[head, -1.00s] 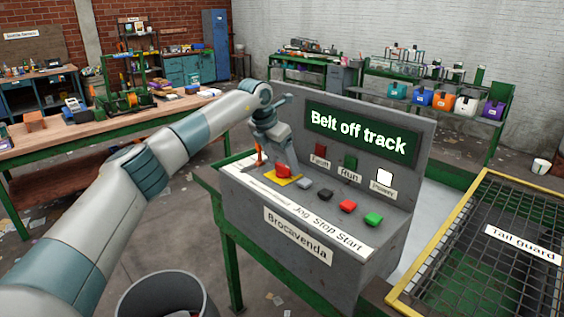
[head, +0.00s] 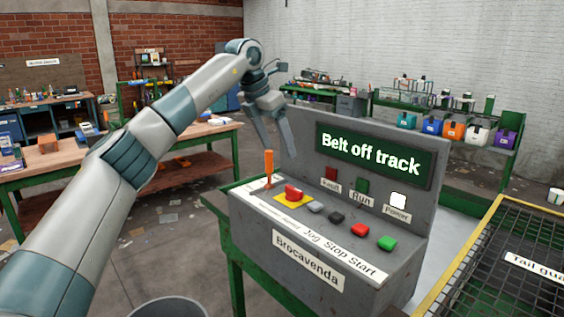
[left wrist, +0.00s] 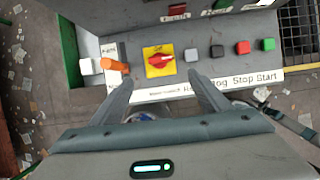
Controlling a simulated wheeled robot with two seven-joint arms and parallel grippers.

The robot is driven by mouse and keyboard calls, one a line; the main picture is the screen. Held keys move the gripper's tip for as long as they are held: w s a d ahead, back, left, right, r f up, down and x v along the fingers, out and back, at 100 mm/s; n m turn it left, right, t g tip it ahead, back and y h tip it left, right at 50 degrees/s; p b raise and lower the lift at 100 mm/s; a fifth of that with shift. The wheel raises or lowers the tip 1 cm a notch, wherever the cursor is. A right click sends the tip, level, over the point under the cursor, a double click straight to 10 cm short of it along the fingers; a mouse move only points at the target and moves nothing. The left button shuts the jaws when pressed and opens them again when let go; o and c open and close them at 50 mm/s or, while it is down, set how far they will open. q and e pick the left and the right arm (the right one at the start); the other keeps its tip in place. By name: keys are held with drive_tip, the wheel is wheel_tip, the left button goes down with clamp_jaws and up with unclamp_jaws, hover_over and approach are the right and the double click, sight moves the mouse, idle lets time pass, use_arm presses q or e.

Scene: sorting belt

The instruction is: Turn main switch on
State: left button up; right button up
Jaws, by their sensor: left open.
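The white Power lamp (head: 398,201) looks lit. My right gripper is not in view.
A red knob (head: 293,192) on a yellow plate sits right of the lever, then grey, black, red and green buttons (head: 387,243). The display (head: 370,155) reads "Belt off track". A yellow-framed mesh guard (head: 440,275) stands at the right.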

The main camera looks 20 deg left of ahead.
use_arm(q)
drive_tip(key=shift+v, duration=1.1)
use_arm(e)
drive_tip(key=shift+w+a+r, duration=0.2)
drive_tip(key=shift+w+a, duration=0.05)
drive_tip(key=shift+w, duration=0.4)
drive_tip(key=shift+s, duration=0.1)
